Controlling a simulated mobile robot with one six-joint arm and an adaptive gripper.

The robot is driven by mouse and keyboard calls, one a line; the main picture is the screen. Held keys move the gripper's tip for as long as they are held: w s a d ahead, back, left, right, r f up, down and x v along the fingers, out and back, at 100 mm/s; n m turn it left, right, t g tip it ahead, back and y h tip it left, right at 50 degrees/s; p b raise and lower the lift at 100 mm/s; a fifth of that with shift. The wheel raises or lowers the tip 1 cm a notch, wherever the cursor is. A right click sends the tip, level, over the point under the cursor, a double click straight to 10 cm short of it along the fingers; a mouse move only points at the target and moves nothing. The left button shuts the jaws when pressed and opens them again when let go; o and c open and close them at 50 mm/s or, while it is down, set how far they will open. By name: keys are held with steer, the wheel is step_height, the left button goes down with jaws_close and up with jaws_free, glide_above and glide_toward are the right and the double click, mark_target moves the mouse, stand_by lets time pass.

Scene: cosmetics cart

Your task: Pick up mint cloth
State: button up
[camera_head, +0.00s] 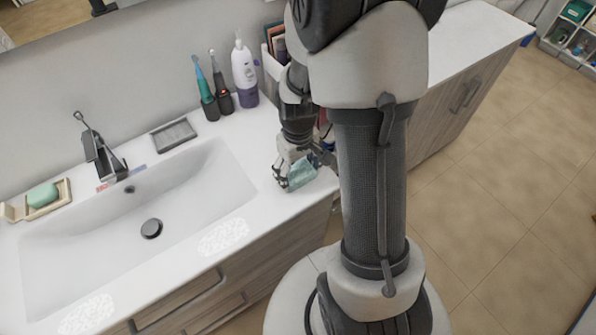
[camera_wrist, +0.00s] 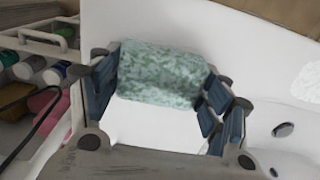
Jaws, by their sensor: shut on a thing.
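The mint cloth (camera_head: 299,175) is a small mottled green-white piece at the right end of the white counter. In the wrist view the cloth (camera_wrist: 160,74) lies between the two blue-padded fingers. My gripper (camera_head: 290,178) points down at the counter beside the sink and is shut on the cloth; it also shows in the wrist view (camera_wrist: 158,88). Whether the cloth touches the counter is hard to tell. Part of it is hidden by the fingers in the head view.
The white sink (camera_head: 140,222) is to the left. Two electric toothbrushes (camera_head: 206,95) and a white-purple bottle (camera_head: 244,72) stand at the wall. A white cart (camera_wrist: 50,45) with bottles is close beside my gripper. A soap dish (camera_head: 47,197) sits at far left.

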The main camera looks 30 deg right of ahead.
mark_target(298, 171)
step_height(298, 171, up, 20)
steer(key=p, duration=0.6)
